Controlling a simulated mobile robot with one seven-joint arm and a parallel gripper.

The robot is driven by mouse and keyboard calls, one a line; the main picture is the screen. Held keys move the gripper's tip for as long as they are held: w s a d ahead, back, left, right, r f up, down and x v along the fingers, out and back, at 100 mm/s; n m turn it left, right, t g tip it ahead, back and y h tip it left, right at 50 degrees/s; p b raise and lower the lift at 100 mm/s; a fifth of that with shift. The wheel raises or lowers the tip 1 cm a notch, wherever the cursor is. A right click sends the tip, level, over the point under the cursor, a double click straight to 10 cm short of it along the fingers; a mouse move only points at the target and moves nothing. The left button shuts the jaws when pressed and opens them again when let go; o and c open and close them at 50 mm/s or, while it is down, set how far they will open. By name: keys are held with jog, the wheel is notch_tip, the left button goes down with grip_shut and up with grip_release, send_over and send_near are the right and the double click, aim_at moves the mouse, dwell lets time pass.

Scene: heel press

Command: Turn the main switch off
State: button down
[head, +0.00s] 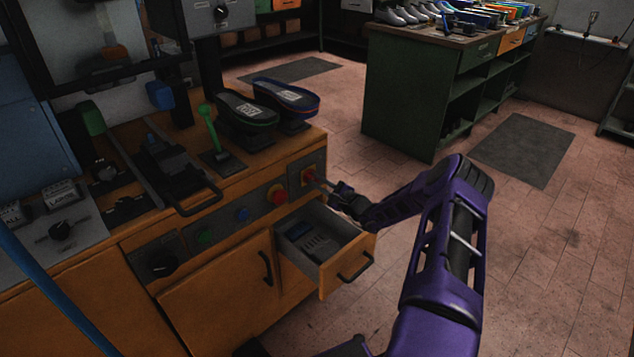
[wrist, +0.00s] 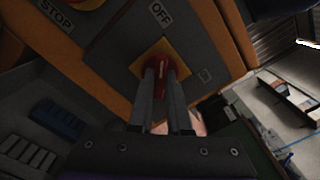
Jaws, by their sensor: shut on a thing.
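The main switch (head: 308,175) is a red rotary knob on a yellow plate, at the right end of the machine's front panel. In the wrist view the switch's yellow plate (wrist: 167,59) and red knob show close up, with the label OFF (wrist: 160,14) beside them. My gripper (head: 325,184) reaches it from the right. In the wrist view my gripper's two fingers (wrist: 163,72) are shut on the red knob and partly cover it. Its exact turn angle is hard to tell.
A red stop button (head: 277,194) sits left of the switch, then blue (head: 241,214) and green (head: 204,235) buttons. An open drawer (head: 322,244) juts out just below my gripper.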

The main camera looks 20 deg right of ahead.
dwell(0.4)
jog(key=c, duration=0.9)
grip_release()
jog(key=shift+o, duration=0.2)
jog(key=shift+s, duration=0.1)
jog(key=p+v, duration=0.2)
jog(key=v, duration=1.5)
